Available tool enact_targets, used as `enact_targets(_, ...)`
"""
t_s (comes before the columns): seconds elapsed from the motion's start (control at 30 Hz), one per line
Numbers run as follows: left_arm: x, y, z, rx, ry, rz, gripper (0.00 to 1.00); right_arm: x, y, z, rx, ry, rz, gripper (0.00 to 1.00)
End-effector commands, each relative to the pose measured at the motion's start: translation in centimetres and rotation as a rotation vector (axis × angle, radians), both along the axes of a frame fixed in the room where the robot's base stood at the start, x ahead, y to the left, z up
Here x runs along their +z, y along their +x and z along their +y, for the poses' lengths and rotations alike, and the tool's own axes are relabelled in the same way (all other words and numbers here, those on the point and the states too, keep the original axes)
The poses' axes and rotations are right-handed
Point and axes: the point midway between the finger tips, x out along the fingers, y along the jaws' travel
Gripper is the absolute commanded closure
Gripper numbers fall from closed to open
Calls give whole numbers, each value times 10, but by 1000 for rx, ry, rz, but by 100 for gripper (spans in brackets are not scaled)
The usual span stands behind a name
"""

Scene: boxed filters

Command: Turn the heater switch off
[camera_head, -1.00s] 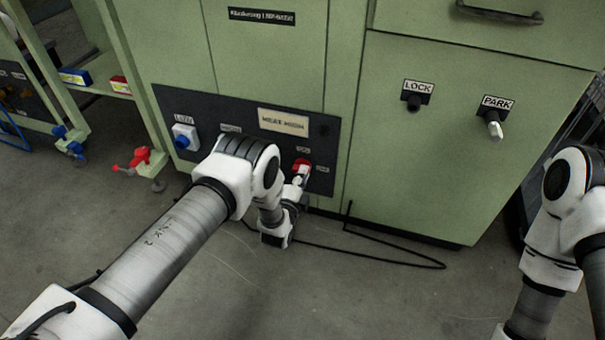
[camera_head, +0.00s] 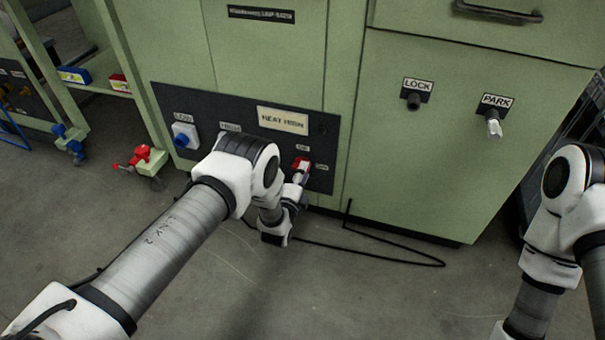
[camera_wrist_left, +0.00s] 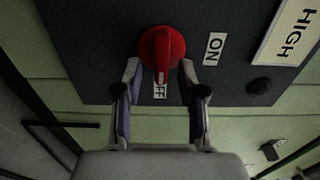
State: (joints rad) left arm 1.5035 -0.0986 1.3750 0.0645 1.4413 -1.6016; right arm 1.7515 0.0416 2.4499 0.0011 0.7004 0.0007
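The heater switch (camera_head: 302,163) is a red rotary knob on the dark panel low on the green cabinet. In the left wrist view the red knob (camera_wrist_left: 160,48) has a white mark pointing at the OFF label (camera_wrist_left: 160,91); the ON label (camera_wrist_left: 213,48) is to its right. My left gripper (camera_wrist_left: 161,66) is in front of the knob, with one finger on each side of it. The fingers are spread about as wide as the knob; I see no clear grip on it. In the head view my left wrist partly hides the panel. My right gripper is out of view.
A blue knob (camera_head: 183,138) is left on the same panel (camera_head: 215,110). LOCK (camera_head: 413,101) and PARK (camera_head: 493,125) knobs are on the cabinet to the right. A black cable (camera_head: 400,258) lies on the floor. Red and blue valves stand at left.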

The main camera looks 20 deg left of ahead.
Motion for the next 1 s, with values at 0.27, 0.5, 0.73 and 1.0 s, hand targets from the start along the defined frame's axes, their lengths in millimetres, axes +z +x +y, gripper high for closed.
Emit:
enact_targets(0.27,0,-13,0,0,-1,2,60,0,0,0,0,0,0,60)
enact_targets(0.5,-1,-72,2,0,0,5,60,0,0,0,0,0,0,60)
enact_targets(0.73,0,-115,4,0,0,2,60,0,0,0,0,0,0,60)
enact_targets(1.0,0,-120,4,0,0,-1,60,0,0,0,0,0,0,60)
